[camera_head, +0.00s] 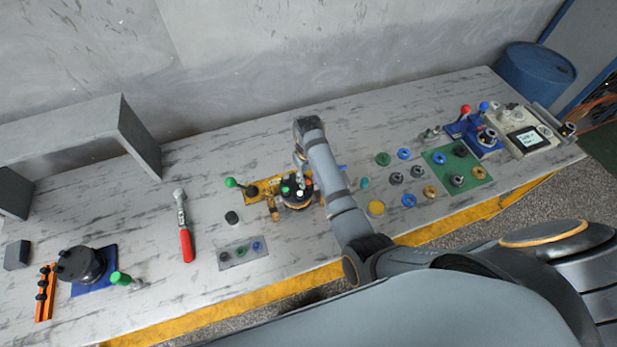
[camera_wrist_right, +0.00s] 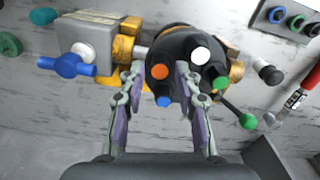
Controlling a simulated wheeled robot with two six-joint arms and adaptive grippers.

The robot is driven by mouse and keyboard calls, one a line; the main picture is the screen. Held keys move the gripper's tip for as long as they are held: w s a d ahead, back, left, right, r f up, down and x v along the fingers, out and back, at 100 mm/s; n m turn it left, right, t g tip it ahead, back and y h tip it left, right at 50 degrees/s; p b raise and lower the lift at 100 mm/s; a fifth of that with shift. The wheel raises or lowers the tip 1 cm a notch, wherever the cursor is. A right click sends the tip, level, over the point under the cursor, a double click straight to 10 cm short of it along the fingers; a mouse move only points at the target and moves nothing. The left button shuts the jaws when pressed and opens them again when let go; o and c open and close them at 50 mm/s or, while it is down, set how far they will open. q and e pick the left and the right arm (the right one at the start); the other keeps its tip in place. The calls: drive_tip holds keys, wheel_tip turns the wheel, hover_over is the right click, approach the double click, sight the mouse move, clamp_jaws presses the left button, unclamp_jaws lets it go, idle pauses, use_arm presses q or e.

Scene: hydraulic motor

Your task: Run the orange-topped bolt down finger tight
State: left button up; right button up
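The orange-topped bolt (camera_wrist_right: 160,71) stands in the black round motor housing (camera_wrist_right: 180,45) in the wrist view. White (camera_wrist_right: 200,55), green (camera_wrist_right: 219,83) and blue (camera_wrist_right: 163,101) tops show near it. My right gripper (camera_wrist_right: 160,68) is open, with one finger on each side of the orange top and visible gaps between. In the head view the motor (camera_head: 297,199) sits on its yellow fixture, and my right gripper (camera_head: 301,160) is above its back edge, partly hidden by my own arm. How far the bolt is threaded in cannot be told. My left gripper is out of view.
A green-knobbed lever (camera_head: 231,183) sticks out left of the fixture. A grey tray (camera_head: 228,262) with small rings and a red-handled wrench (camera_head: 186,240) lie further left. A green mat (camera_head: 470,184) with several round parts is on the right.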

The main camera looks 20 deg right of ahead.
drive_tip(key=shift+f+b, duration=0.35)
drive_tip(key=shift+f, duration=0.65)
idle(0.3)
drive_tip(key=shift+r+p, duration=0.25)
drive_tip(key=shift+p, duration=0.15)
idle(0.3)
drive_tip(key=c, duration=0.6)
drive_tip(key=m, duration=0.4)
drive_tip(key=shift+m, duration=0.3)
drive_tip(key=shift+c, duration=0.2)
drive_tip(key=o, duration=0.6)
drive_tip(key=shift+o, duration=0.2)
